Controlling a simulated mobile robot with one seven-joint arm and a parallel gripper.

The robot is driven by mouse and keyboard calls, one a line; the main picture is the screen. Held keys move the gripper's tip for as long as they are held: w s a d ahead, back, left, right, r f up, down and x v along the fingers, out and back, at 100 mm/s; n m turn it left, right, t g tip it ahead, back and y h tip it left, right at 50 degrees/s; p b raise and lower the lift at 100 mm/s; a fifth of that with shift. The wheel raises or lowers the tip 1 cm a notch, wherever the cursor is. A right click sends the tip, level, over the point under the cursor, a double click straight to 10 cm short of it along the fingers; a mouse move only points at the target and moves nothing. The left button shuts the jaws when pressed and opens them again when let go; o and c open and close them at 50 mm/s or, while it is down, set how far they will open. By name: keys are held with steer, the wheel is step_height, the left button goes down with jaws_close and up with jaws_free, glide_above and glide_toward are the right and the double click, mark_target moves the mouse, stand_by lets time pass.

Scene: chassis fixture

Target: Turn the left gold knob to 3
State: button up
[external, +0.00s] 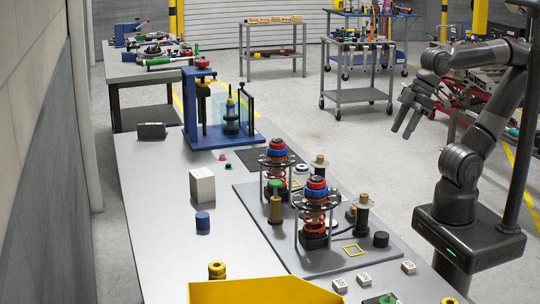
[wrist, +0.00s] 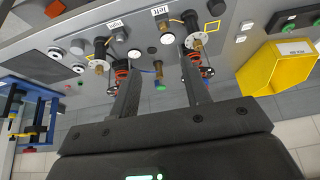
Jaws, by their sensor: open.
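The left gold knob (external: 363,199) tops a black post on the near part of the grey fixture plate (external: 318,262). In the wrist view, this gold knob (wrist: 197,43) shows near the "left" label (wrist: 158,10), close to one finger's tip. The right gold knob (external: 319,159) tops a similar post farther back; it also shows in the wrist view (wrist: 99,67) near the "right" label (wrist: 115,24). My gripper (external: 405,131) is open and empty, above and to the right of the plate, apart from both knobs. The knob settings are too small to read.
Two red spring assemblies with blue rings (external: 316,200) stand on the plate beside the posts. A blue press (external: 190,110) stands at the back and a yellow bin (external: 260,291) at the front. The table's left side has free room around a white block (external: 202,186).

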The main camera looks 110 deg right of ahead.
steer(key=r, duration=0.2)
steer(key=n+g+h, duration=0.4)
steer(key=n+h, duration=0.9)
steer(key=n, duration=0.5)
glide_above(364, 194)
steer(key=s, duration=0.5)
step_height(364, 194, down, 2)
steer(key=w+a+n+t+h, duration=0.1)
steer(key=a+n+t+h, duration=0.35)
steer(key=a, duration=0.65)
step_height(364, 194, down, 15)
steer(key=shift+m+y, duration=0.25)
steer(key=x, duration=1.1)
steer(key=shift+w+d, duration=0.15)
steer(key=shift+d, duration=0.05)
steer(key=shift+c, duration=0.3)
